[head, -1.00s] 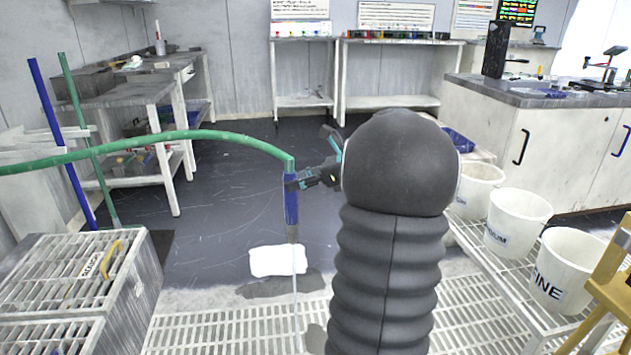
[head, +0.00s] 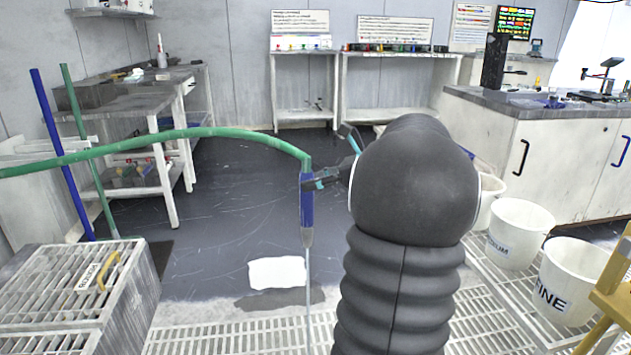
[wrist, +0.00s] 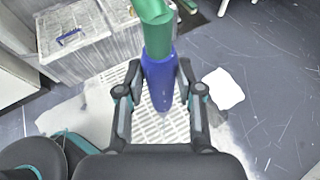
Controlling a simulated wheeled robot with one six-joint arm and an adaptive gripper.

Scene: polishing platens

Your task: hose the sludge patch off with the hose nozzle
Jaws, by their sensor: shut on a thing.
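The hose nozzle (head: 307,205) is blue with a grey tip and hangs upright, tip down, from a green hose (head: 180,135). My gripper (head: 328,179) is shut on it; the wrist view also shows the blue nozzle (wrist: 160,82) between both fingers. A thin pale jet (head: 308,285) runs straight down from the tip and meets the floor grating low in the head view. A dark grey patch (head: 262,303), seemingly the sludge, lies on the pale floor edge, left of and around the jet line. A flat white patch (head: 276,272) lies just behind it.
A slatted crate (head: 75,300) with a yellow handle stands at left, by blue and green poles. White buckets (head: 520,232) stand on a rack at right, near a yellow stool (head: 612,295). The dark floor behind is clear. My own arm hides part of the centre right.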

